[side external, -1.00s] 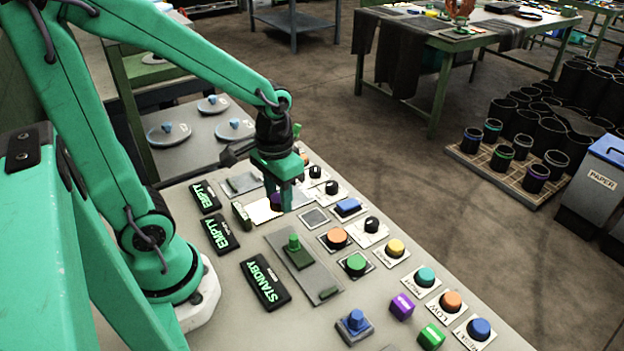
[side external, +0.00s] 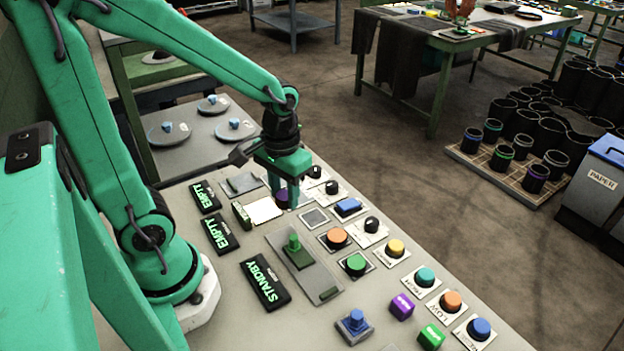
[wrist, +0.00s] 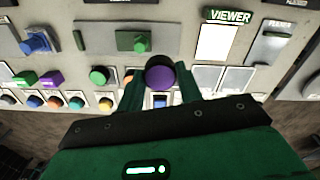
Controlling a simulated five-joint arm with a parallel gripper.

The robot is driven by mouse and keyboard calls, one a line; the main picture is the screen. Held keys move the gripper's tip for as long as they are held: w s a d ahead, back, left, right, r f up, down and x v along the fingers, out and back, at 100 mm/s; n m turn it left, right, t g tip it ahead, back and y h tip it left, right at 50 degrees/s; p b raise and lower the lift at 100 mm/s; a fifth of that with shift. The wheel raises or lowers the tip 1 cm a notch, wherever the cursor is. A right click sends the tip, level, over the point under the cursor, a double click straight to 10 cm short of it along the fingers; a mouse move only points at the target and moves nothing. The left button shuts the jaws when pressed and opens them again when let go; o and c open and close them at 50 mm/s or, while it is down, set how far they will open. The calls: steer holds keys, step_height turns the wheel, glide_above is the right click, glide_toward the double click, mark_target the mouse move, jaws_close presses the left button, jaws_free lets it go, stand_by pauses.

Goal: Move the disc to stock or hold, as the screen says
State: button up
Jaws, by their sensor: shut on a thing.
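My gripper (side external: 284,200) is shut on a purple disc (side external: 282,198), held over the far part of the panel, just right of a lit white plate (side external: 264,210). In the wrist view the disc (wrist: 160,73) sits between the two green fingers, purple with a dark grey part. Two black displays read EMPTY (side external: 205,197) and EMPTY (side external: 220,235); a third reads STANDBY (side external: 265,282). The wrist view shows a VIEWER label (wrist: 228,17) above the white plate (wrist: 218,42). I cannot read any stock or hold label, nor tell the disc's exact height.
A green lever on a grey plate (side external: 312,272) stands nearer on the panel. Several coloured buttons and black knobs line the right side, among them an orange button (side external: 336,237) and a blue rocker (side external: 348,206). Pale flat squares (wrist: 207,78) lie right of the gripper in the wrist view.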

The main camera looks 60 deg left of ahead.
steer(key=w+n, duration=0.6)
steer(key=n, duration=0.1)
steer(key=shift+w+a+n, duration=0.15)
steer(key=shift+w+n, duration=0.05)
steer(key=shift+n, duration=0.1)
steer(key=a+f, duration=0.2)
steer(key=a, duration=0.1)
steer(key=w+a+f, duration=0.1)
steer(key=a+f, duration=0.1)
steer(key=a, duration=0.2)
steer(key=w+a+f, duration=0.1)
steer(key=a+f, duration=0.2)
steer(key=a, duration=0.1)
steer(key=shift+a, duration=0.25)
steer(key=shift+f, duration=2)
steer(key=shift+f, duration=0.15)
steer(key=o, duration=1)
steer(key=shift+o, duration=0.2)
